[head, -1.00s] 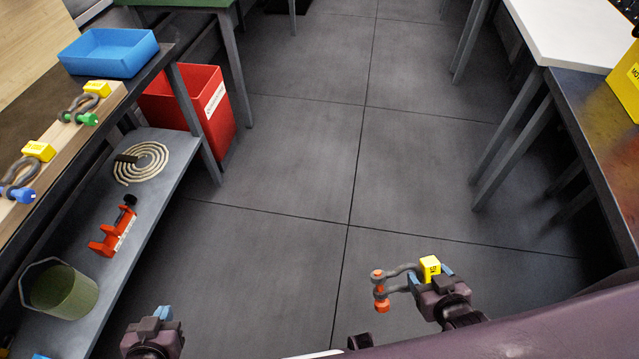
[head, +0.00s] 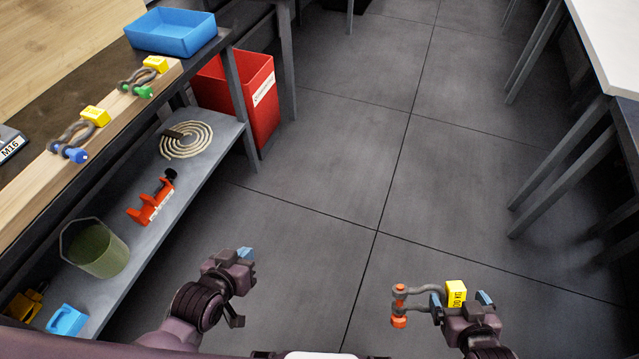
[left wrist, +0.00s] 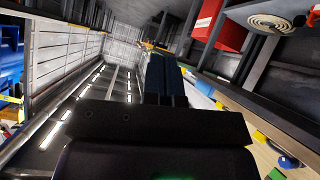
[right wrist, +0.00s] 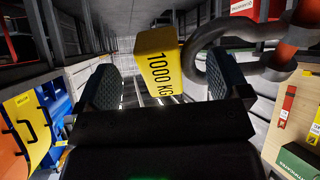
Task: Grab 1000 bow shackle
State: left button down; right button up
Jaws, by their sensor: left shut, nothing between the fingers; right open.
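A grey bow shackle with an orange pin (head: 399,305) and a yellow tag (head: 456,292) is at my right gripper (head: 462,299), above the floor. In the right wrist view the tag reads "1000 KG" (right wrist: 160,65) and lies between the spread fingers, with gaps visible on both sides. The grey bow (right wrist: 235,62) extends to the right. My right gripper is open; I cannot see it touching the shackle. My left gripper (head: 245,254) is shut and empty, left of the shackle; its closed fingers show in the left wrist view (left wrist: 165,80).
On the left bench, a wooden rail (head: 50,180) bears two more tagged shackles, one with a green pin (head: 140,92), one with a blue pin (head: 78,154). A blue bin (head: 172,42), red bin (head: 262,105) and lower shelf (head: 195,175) are nearby. The middle floor is clear.

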jog(key=shift+f, duration=0.2)
jog(key=shift+w+f+b, duration=0.15)
jog(key=shift+b, duration=0.3)
pick_arm(q)
jog(key=w+d+m+g+h, duration=0.2)
jog(key=w+d+g, duration=0.1)
jog(key=d, duration=0.6)
jog(key=w+d+m+g+h, duration=0.15)
jog(key=d+g, duration=0.25)
jog(key=d, duration=0.5)
pick_arm(e)
jog(key=shift+f, duration=0.2)
jog(key=shift+f+b, duration=0.1)
jog(key=shift+b, duration=0.25)
jog(key=shift+f, duration=0.25)
pick_arm(q)
jog(key=w+a+g+y, duration=0.1)
jog(key=w+a+y, duration=0.4)
jog(key=a+y, duration=0.1)
jog(key=shift+w+a+f+n+g, duration=0.15)
jog(key=shift+a+f+n+g, duration=0.15)
jog(key=shift+a+n, duration=0.15)
jog(key=shift+w+d, duration=0.1)
